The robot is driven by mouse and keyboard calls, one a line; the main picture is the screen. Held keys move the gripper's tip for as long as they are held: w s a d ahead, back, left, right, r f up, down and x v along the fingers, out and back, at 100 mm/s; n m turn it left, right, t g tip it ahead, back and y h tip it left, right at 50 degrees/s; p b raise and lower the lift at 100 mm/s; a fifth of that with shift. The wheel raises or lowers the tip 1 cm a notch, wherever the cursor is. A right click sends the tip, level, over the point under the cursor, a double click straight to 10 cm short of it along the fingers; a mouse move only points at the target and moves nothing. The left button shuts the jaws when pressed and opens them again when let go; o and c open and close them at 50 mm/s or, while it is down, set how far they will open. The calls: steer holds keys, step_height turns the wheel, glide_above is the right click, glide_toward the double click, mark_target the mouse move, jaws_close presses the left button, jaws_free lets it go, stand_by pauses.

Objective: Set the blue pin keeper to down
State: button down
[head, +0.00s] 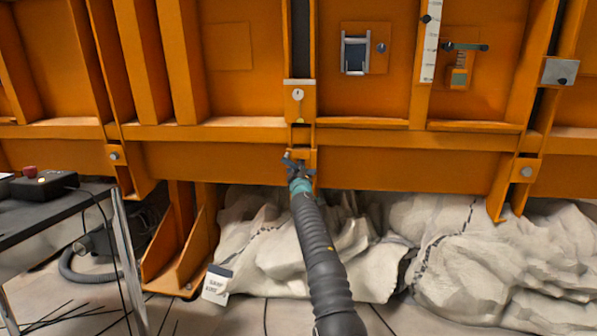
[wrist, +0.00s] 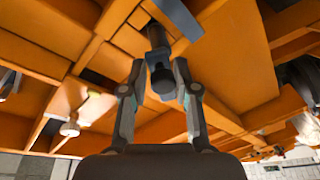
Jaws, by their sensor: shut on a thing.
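My gripper (head: 297,170) is at the lower beam of the orange frame, below the white-topped bracket. In the wrist view my gripper (wrist: 160,70) has its two fingers on either side of a dark pin-like part (wrist: 162,80), and is shut on it. A flat blue-grey bar (wrist: 178,18), which looks like the blue pin keeper, sticks out at the upper end of this part and slants down to the right. In the head view the keeper shows only as a small dark blue shape (head: 288,156) at the fingertips, partly hidden by my gripper.
The orange frame (head: 400,165) fills the upper view. A lever (head: 466,47) and a white scale (head: 430,40) are at upper right. Pale rocky sacks (head: 480,245) lie below. A table with a control box (head: 42,184) stands at left.

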steer(key=shift+f+m, duration=0.2)
steer(key=shift+m, duration=0.3)
steer(key=shift+f+m, duration=0.15)
steer(key=shift+m, duration=0.15)
steer(key=shift+w+a+f, duration=0.1)
steer(key=shift+f, duration=0.15)
steer(key=c, duration=1)
jaws_free()
steer(key=shift+b, duration=0.3)
steer(key=shift+r, duration=0.3)
steer(key=shift+r+n+p, duration=0.25)
steer(key=shift+n+p, duration=0.05)
steer(key=shift+n, duration=0.2)
